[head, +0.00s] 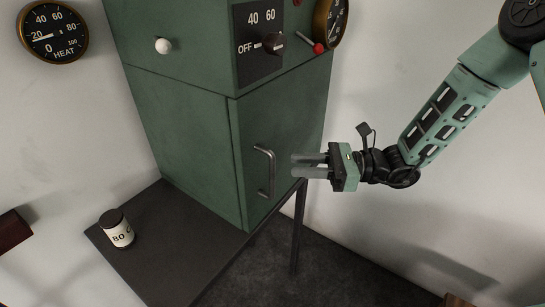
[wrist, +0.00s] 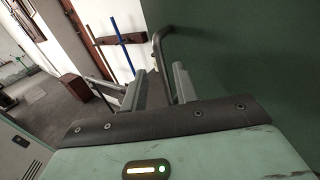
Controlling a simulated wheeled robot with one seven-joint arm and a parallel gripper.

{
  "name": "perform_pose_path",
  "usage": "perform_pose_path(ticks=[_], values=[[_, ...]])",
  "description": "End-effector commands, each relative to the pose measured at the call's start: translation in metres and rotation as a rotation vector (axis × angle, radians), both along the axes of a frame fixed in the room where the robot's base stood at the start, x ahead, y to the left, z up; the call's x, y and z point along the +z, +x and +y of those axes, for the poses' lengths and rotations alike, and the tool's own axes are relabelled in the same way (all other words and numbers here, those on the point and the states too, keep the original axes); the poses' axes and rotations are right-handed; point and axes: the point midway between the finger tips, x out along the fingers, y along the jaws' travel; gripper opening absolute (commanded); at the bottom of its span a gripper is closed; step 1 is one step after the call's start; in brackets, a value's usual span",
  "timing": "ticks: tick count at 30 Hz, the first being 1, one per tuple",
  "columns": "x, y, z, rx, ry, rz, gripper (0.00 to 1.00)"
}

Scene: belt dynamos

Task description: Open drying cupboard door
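The drying cupboard (head: 180,130) is a green box on a dark stand, and its door (head: 285,125) looks shut. A grey bar handle (head: 265,172) stands upright on the door. My gripper (head: 294,166) is open and empty, just right of the handle and apart from it in the head view. In the wrist view, the handle (wrist: 157,46) shows ahead of the gap between my two fingers (wrist: 157,80), with its lower part running down between them. I cannot tell whether either finger touches it. The green door face fills the right side of the wrist view.
Above the door are a dial knob (head: 273,43) with an OFF mark, a red-tipped lever (head: 318,48) and a gauge (head: 330,22). A heat gauge (head: 53,32) hangs on the wall. A labelled jar (head: 117,229) stands on the dark shelf (head: 170,262). Floor right of the cupboard looks free.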

Motion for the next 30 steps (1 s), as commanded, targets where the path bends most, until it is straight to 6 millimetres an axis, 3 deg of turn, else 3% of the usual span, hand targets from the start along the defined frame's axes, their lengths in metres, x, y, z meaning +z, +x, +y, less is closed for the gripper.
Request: perform_pose_path(ticks=[3, 9, 15, 23, 24, 27, 30], values=[[0.003, 0.001, 0.026, 0.005, 0.0, 0.001, 0.29], [0.003, 0.003, 0.056, 0.003, 0.0, 0.0, 0.29], [0.001, 0.005, 0.068, 0.0, 0.0, -0.001, 0.29], [0.0, 0.005, 0.069, 0.0, -0.001, -0.001, 0.29], [0.0, 0.005, 0.069, 0.0, -0.001, -0.001, 0.27], [0.0, 0.005, 0.069, 0.0, -0.001, -0.001, 0.0], [0.0, 0.005, 0.069, 0.0, -0.001, -0.001, 0.0]])
